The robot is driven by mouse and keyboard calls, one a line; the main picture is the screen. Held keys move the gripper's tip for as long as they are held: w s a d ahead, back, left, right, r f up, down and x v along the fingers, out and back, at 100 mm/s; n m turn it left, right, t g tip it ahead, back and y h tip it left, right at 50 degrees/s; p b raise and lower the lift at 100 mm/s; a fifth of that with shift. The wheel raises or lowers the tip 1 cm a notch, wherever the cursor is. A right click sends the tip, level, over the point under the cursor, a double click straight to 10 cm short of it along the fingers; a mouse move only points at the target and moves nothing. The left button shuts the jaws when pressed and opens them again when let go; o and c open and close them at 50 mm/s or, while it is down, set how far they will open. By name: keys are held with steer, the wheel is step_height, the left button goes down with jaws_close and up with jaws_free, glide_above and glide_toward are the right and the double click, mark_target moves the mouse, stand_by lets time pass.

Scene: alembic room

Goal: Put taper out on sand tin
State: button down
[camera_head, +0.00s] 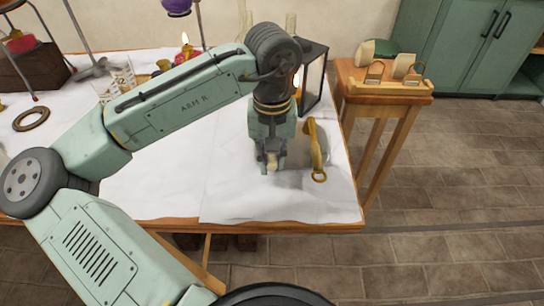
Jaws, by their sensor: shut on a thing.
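My gripper (269,162) points down over the white-covered table, near its right front part. It is shut on a small pale thing, mostly hidden by the fingers. I cannot tell whether this is the taper, and I see no flame at the fingertips. I cannot make out a sand tin; my arm hides part of the table. A brass tool with a ring end (316,150) lies just right of my gripper.
A dark-framed lantern (313,80) stands behind my arm. A small lit burner (186,50), glass beakers (122,78) and a dark ring (31,118) are further left. A wooden side table (388,98) stands at the right. The table's front is clear.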

steer(key=shift+f, duration=0.15)
steer(key=c, duration=1.4)
jaws_free()
steer(key=shift+c, duration=0.2)
step_height(320, 180, up, 12)
steer(key=shift+s, duration=0.1)
stand_by(0.5)
